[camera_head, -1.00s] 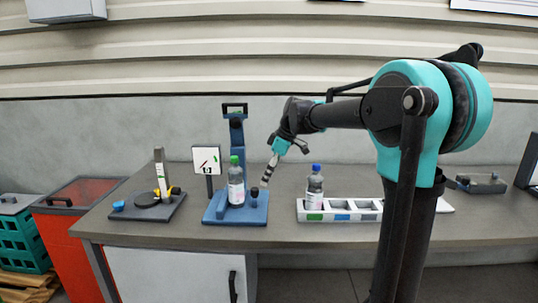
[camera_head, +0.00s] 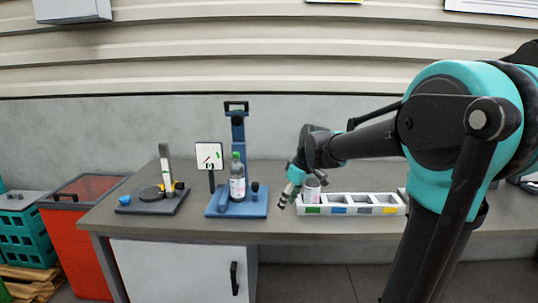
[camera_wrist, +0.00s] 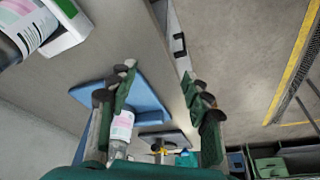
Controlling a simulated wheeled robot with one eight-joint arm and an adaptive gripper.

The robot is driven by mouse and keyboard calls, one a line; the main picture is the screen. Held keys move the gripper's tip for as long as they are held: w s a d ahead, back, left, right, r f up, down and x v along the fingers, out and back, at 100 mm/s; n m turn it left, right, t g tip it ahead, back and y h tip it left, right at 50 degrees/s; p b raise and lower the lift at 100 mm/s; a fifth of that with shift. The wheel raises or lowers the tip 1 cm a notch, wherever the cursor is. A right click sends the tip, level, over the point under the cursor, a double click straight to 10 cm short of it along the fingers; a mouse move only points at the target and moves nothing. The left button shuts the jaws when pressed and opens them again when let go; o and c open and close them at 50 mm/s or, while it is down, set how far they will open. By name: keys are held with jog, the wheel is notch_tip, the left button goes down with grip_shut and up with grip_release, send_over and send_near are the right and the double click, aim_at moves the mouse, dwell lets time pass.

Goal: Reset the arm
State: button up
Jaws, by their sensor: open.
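My gripper (camera_head: 288,195) is open and empty, hanging at the left end of the tray, with its fingers pointing down and left. In the wrist view its two fingers (camera_wrist: 165,95) are spread wide apart. A bottle with a green cap (camera_head: 237,182) stands upright on the blue labelling stand (camera_head: 255,207); it also shows low between the fingers in the wrist view (camera_wrist: 121,128). A second bottle (camera_head: 313,190) stands in the left slot of the white tray (camera_head: 350,211). My gripper hides its upper part.
A dark stand with a round plate (camera_head: 150,205) sits at the bench's left end, beside a small dial sign (camera_head: 209,156). A red bin (camera_head: 80,200) and teal crates (camera_head: 25,235) stand left of the bench (camera_head: 200,229). The bench front is clear.

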jog(key=s+d+f+m+t+h, duration=0.1)
jog(key=s+d+f+m, duration=0.4)
jog(key=s+f, duration=0.3)
jog(key=s+d+f+m+t+h, duration=0.1)
jog(key=s+d+f+m, duration=0.4)
jog(key=s, duration=0.7)
notch_tip(320, 180, down, 4)
jog(key=d+h, duration=0.1)
jog(key=d, duration=0.1)
jog(key=shift+d+r+m, duration=0.2)
jog(key=shift+d+m, duration=0.2)
jog(key=shift+w, duration=0.1)
